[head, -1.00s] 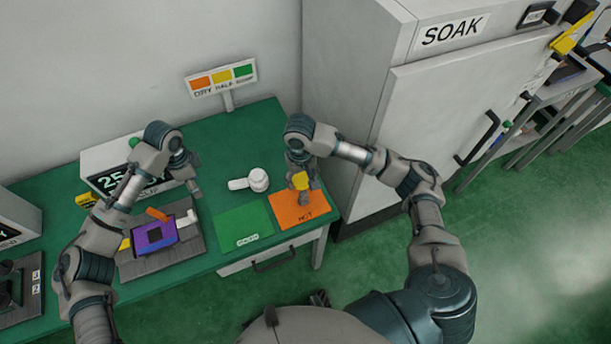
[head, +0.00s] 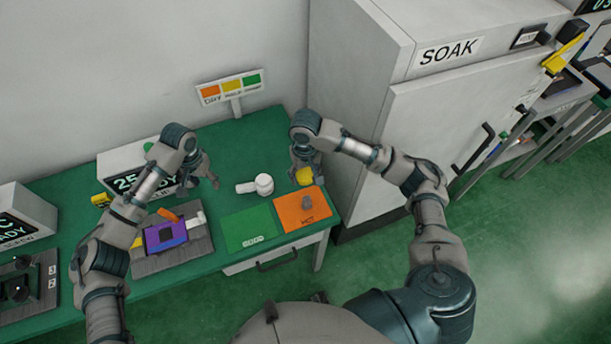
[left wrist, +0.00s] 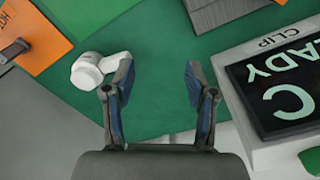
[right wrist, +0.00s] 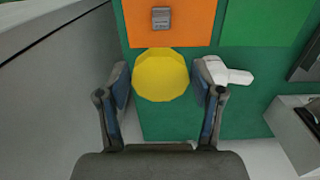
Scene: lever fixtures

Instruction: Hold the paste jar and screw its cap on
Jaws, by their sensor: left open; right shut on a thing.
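The white paste jar (head: 264,184), round-topped with a stubby side handle, stands on the green bench. It shows in the left wrist view (left wrist: 86,72) and the right wrist view (right wrist: 212,70). My left gripper (head: 210,180) is open and empty, to the left of the jar; the jar is just outside its fingers in the left wrist view. My right gripper (right wrist: 162,88) is shut on the yellow faceted cap (right wrist: 160,75), right of the jar and near the rear edge of the orange mat. The cap also shows in the head view (head: 304,177). The cap and jar are apart.
A small grey block (head: 307,203) lies on the orange mat (head: 288,214). A green mat (head: 248,230) is beside it. A plate with a purple part (head: 165,237) and a display box (head: 120,163) are at left. The SOAK cabinet (head: 425,110) stands close on the right.

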